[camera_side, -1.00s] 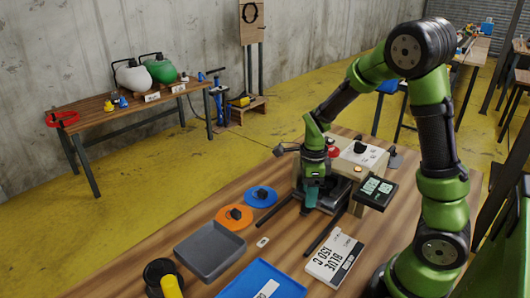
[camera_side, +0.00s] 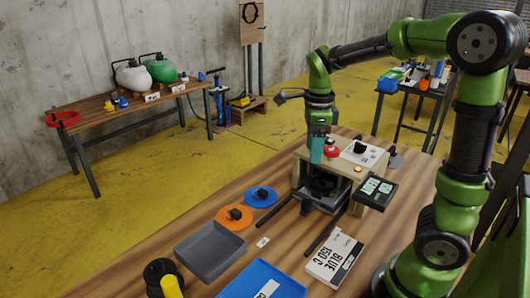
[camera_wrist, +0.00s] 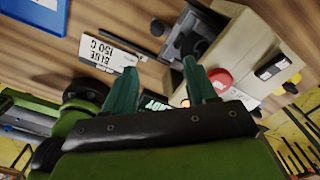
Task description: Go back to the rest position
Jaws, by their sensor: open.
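My gripper (camera_side: 317,148) is above the front part of the beige machine (camera_side: 338,165) on the wooden workbench, pointing down. In the wrist view its two teal fingers (camera_wrist: 163,85) stand apart with nothing between them. The machine has a red button (camera_side: 331,150), a black knob on a light panel and an open dark bay at the front. The red button also shows in the wrist view (camera_wrist: 221,78), just beyond the right finger. In the side view the fingertips overlap the machine's top edge, so I cannot tell the exact gap.
A small display (camera_side: 376,190) stands at the machine's right. A "BLUE 150 C" sign (camera_side: 334,256), a grey tray (camera_side: 210,249), a blue tray (camera_side: 262,283), an orange disc (camera_side: 233,218) and a blue disc (camera_side: 261,196) lie on the bench. The air above the bench's left side is clear.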

